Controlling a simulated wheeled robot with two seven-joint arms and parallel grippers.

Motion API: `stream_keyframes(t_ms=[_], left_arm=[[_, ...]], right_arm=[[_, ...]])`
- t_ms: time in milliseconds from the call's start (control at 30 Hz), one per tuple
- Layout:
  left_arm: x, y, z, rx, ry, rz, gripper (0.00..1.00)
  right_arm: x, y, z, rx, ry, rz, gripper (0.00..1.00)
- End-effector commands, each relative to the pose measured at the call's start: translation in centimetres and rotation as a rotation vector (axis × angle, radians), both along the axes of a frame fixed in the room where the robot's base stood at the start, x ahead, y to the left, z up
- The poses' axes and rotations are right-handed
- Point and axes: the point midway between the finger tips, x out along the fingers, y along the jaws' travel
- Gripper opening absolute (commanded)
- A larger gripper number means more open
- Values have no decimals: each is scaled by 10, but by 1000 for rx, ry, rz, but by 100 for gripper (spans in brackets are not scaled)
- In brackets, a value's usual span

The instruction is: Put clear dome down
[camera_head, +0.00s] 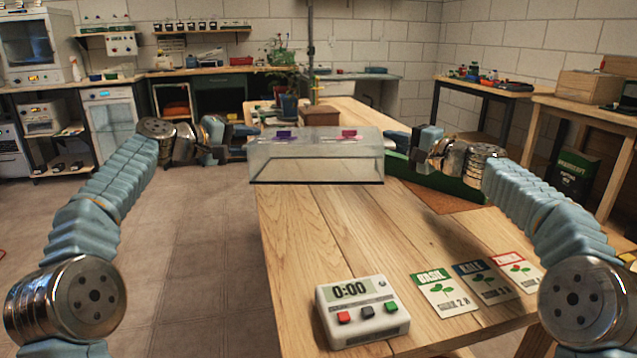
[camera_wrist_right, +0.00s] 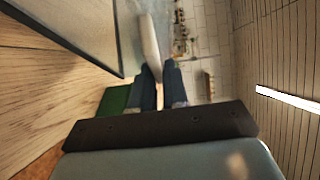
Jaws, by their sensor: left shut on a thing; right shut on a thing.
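The clear dome (camera_head: 316,160) is a see-through box with a dark lower rim and purple and red pieces on top. It is upright and level between my two grippers over the wooden table. Its lower left corner reaches slightly past the table's left edge in the picture; I cannot tell how far its rim is from the tabletop. My left gripper (camera_head: 247,143) is shut at its left end, the fingertips partly hidden. My right gripper (camera_head: 391,140) is shut at its right end. In the right wrist view the fingers (camera_wrist_right: 161,88) close on a pale edge beside the dome wall (camera_wrist_right: 80,28).
A long green tray (camera_head: 440,181) lies right of the dome. A white timer (camera_head: 362,312) reading 0:00 and seed packets (camera_head: 446,293) lie at the table's near end. A potted plant (camera_head: 289,104) and brown box (camera_head: 320,116) stand behind the dome. The tabletop (camera_head: 325,225) before it is clear.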

Motion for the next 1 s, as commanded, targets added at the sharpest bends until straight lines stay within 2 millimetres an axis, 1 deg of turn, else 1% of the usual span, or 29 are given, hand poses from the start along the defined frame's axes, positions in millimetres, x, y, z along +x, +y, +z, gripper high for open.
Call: stream_keyframes(t_ms=[33, 467, 1000], left_arm=[[-2, -7, -1, -2, 5, -17, 0], [-2, -7, -4, -2, 5, -17, 0], [-2, -7, -34, -3, 5, -16, 0]], right_arm=[[-2, 8, 3, 4, -4, 17, 0], [-2, 8, -1, 4, -3, 17, 0], [-2, 8, -31, 5, -2, 17, 0]])
